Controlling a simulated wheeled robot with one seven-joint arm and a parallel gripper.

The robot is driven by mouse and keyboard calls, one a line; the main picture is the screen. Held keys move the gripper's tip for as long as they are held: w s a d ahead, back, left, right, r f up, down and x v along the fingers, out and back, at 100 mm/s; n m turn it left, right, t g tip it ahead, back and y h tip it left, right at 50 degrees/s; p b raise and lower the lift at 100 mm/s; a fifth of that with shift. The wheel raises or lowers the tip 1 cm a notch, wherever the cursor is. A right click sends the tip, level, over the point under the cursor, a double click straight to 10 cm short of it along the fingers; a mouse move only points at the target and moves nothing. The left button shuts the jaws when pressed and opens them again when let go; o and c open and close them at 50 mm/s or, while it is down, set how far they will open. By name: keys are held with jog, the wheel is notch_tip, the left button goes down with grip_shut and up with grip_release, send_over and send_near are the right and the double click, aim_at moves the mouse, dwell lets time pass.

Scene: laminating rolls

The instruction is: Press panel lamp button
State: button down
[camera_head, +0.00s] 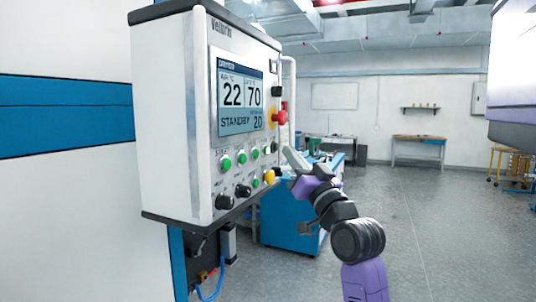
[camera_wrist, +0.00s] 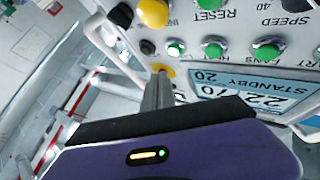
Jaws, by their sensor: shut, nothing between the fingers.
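The white control panel (camera_head: 165,110) hangs at the left with two rows of buttons and knobs on its front. Green buttons (camera_head: 241,157) run along its upper row; they show upside down in the wrist view (camera_wrist: 213,47). A dark button (camera_wrist: 147,46) ends that row. No lamp label is readable, so I cannot tell which button is the lamp's. My gripper (camera_head: 290,158) is shut and empty, just right of the panel's button rows. In the wrist view its fingertips (camera_wrist: 159,80) point toward the dark and green buttons, and appear apart from them.
A red emergency stop (camera_head: 280,117) on a yellow base sticks out above the button rows, close to my fingers. A blue cabinet (camera_head: 285,220) stands behind. The floor at right is open.

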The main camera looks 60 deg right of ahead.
jog(key=s, duration=0.2)
jog(key=shift+s+d+b, duration=0.1)
jog(key=shift+s+b, duration=0.25)
dwell(0.7)
jog(key=s+a+f+n+g+y, duration=0.1)
jog(key=s+a+f, duration=0.1)
jog(key=a+f, duration=1.1)
jog(key=s+a+f+n+y, duration=0.1)
jog(key=s+a+f, duration=0.1)
jog(key=a+f, duration=1.1)
jog(key=s+a+f+n+g+y, duration=0.4)
jog(key=s+a+f+n+y, duration=0.3)
jog(key=s+a+f, duration=0.9)
jog(key=y, duration=0.3)
jog(key=shift+s+y, duration=0.25)
jog(key=shift+y, duration=0.15)
